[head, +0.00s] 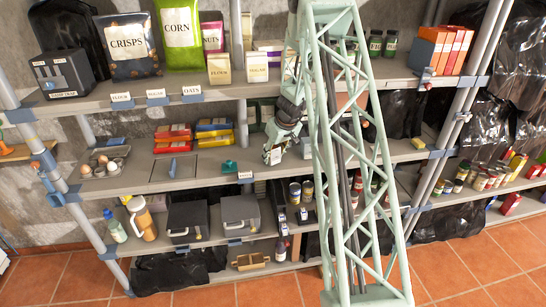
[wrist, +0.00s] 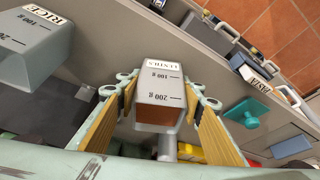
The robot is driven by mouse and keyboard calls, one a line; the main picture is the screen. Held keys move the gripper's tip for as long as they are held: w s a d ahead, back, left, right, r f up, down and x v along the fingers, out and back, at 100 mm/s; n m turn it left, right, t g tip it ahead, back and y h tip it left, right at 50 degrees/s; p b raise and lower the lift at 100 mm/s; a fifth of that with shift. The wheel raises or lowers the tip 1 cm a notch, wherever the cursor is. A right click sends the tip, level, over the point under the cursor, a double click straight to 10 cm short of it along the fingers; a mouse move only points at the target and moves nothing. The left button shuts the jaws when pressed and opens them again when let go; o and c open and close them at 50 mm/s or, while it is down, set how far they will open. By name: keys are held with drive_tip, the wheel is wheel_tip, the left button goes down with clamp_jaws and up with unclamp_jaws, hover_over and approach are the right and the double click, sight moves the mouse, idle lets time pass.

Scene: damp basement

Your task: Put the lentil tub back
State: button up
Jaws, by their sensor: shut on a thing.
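The lentil tub (wrist: 160,95) is a small grey, tapered tub with a white label and gram marks, in the wrist view. My gripper (wrist: 160,105) is shut on it, with one yellow-padded finger on each side. Brown contents show low in the tub. In the head view my gripper (head: 275,152) is over the middle shelf (head: 215,180), just left of my lattice column. The tub is small and partly hidden there. I cannot tell whether it touches the shelf.
A grey rice tub (wrist: 40,60) stands to the left in the wrist view. A teal handled thing (wrist: 248,112) and a pasta label (wrist: 258,77) are to the right. Red and yellow boxes (head: 214,131) lie behind on the middle shelf. The upper shelf (head: 200,93) hangs above.

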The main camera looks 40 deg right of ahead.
drive_tip(key=shift+f, duration=0.1)
drive_tip(key=o, duration=1)
drive_tip(key=shift+o, duration=0.2)
drive_tip(key=shift+r, duration=0.2)
drive_tip(key=shift+s+r, duration=0.1)
drive_tip(key=shift+r, duration=0.15)
drive_tip(key=v, duration=0.6)
drive_tip(key=shift+s+r, duration=0.25)
drive_tip(key=shift+r, duration=0.1)
